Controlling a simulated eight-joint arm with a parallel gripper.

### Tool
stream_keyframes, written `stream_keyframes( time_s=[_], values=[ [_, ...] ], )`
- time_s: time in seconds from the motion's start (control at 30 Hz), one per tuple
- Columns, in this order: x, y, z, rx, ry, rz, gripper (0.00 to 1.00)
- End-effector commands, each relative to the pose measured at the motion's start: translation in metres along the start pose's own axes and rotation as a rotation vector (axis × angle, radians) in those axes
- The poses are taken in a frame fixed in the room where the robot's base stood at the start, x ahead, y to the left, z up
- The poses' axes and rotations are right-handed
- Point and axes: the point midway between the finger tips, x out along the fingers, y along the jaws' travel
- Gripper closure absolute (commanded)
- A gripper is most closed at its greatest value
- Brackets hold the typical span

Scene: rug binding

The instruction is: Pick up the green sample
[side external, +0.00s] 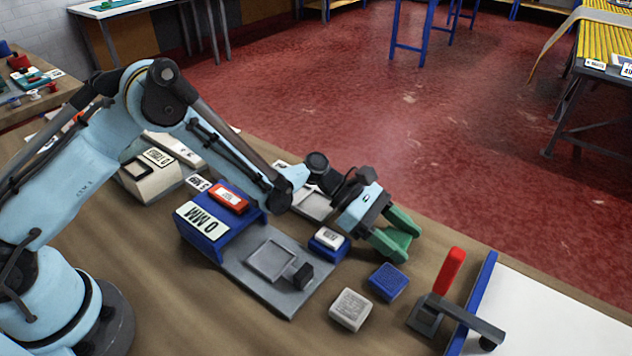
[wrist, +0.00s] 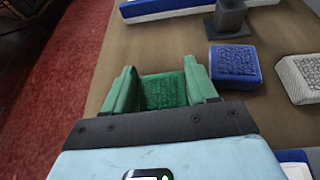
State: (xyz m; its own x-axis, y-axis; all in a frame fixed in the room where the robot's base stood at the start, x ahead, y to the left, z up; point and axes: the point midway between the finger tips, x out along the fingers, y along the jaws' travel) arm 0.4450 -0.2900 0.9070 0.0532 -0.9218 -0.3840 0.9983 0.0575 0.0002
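The green sample (wrist: 163,92) is a square block with a textured top. In the wrist view it lies between the two green fingers of my gripper (wrist: 163,84), filling most or all of the gap. In the side external view my gripper (side external: 399,236) points down near the far edge of the table, and the green sample (side external: 396,243) shows partly between the fingers. The fingers and sample are similar in colour, so I cannot tell whether the fingers press on it or stand just beside it. Its underside is hidden.
A blue sample (side external: 388,281) and a pale grey sample (side external: 350,309) lie nearby. A blue block with a white top (side external: 329,241) stands left of my gripper. A grey plate fixture (side external: 276,262) and a red-handled clamp (side external: 447,278) flank the area. The table's far edge is close.

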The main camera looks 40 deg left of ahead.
Motion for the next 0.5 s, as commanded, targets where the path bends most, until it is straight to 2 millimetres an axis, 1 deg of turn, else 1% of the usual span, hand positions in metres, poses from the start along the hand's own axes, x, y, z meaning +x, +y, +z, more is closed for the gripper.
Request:
stream_keyframes(
  time_s=[0.03,0.07,0.1,0.37,0.5],
  values=[
    [-0.0001,0.0000,0.0001,0.000,0.000,0.000,0.68],
    [-0.0002,0.0000,0.0000,0.000,0.000,0.000,0.72],
    [-0.0002,0.0000,0.0001,0.000,0.000,0.000,0.73],
    [-0.0009,0.0001,0.0017,0.000,-0.001,0.000,0.73],
    [-0.0037,0.0003,0.0088,0.000,-0.001,0.000,0.73]
  ],
)
